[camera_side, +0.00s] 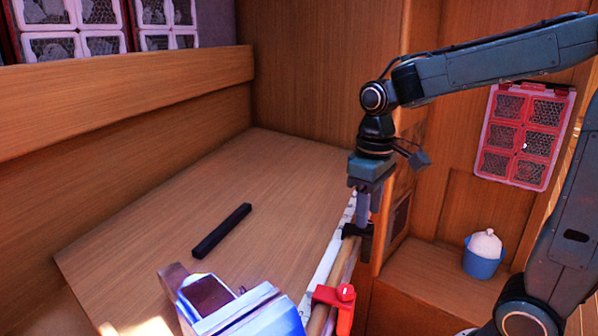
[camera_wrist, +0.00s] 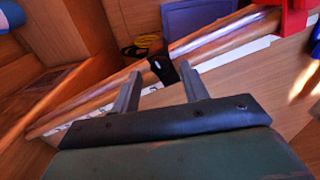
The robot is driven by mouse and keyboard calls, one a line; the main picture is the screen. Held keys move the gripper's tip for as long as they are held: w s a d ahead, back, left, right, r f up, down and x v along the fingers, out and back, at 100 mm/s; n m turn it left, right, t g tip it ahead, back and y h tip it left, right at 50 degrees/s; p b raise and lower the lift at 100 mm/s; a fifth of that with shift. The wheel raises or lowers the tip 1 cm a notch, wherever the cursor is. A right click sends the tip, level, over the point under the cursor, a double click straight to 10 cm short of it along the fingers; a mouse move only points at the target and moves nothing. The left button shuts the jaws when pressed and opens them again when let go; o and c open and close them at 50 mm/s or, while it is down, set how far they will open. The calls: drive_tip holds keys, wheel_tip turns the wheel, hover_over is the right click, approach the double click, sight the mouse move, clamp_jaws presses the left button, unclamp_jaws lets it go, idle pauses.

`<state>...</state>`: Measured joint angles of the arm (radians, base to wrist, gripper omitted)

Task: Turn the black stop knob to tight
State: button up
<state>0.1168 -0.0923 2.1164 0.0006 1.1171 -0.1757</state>
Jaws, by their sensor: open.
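The black stop (camera_side: 357,232) sits on the rail along the board's right edge in the side view. In the wrist view the black stop (camera_wrist: 163,68) shows a small white mark on its top, and I cannot make out which way its knob is turned. My gripper (camera_side: 363,212) points down just above the stop. In the wrist view my gripper (camera_wrist: 160,73) is open, with one finger on each side of the stop. I see gaps between fingers and stop there, and cannot tell whether either finger touches it.
A red stop (camera_side: 334,305) sits nearer on the same rail (camera_side: 338,270). A blue and white device (camera_side: 245,312) and a black bar (camera_side: 222,230) lie on the wooden board (camera_side: 150,235). A blue cup (camera_side: 483,262) stands at right. A yellow and black coil (camera_wrist: 140,46) lies beyond the rail.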

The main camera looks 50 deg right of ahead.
drive_tip(key=shift+f, duration=1.05)
clamp_jaws()
